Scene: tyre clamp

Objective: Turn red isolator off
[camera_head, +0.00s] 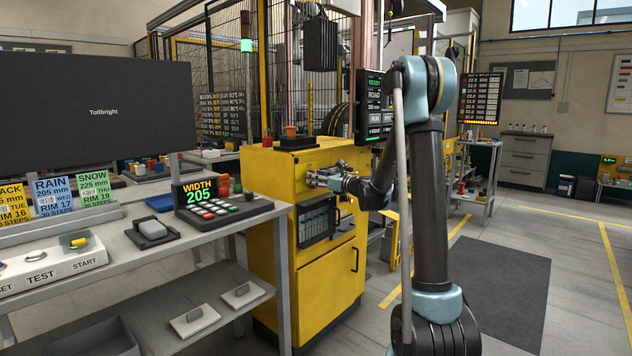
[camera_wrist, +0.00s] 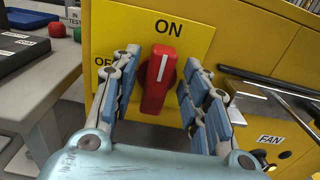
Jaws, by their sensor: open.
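The red isolator handle (camera_wrist: 157,80) stands nearly upright on a yellow plate (camera_wrist: 187,45) in the wrist view. Its white line points up toward the ON label. An OFF label shows at the left, partly hidden by a finger. My gripper (camera_wrist: 158,92) is open, with one finger on each side of the handle and a visible gap on both sides. In the head view my gripper (camera_head: 318,179) is at the front of the yellow cabinet (camera_head: 262,215), and the handle cannot be made out there.
A bench with a WIDTH 205 display (camera_head: 199,191) and keypad stands left of the cabinet. In the wrist view, a FAN label (camera_wrist: 270,139) and a dark bar (camera_wrist: 270,85) are to the right. Red and green knobs (camera_wrist: 56,30) are at the left.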

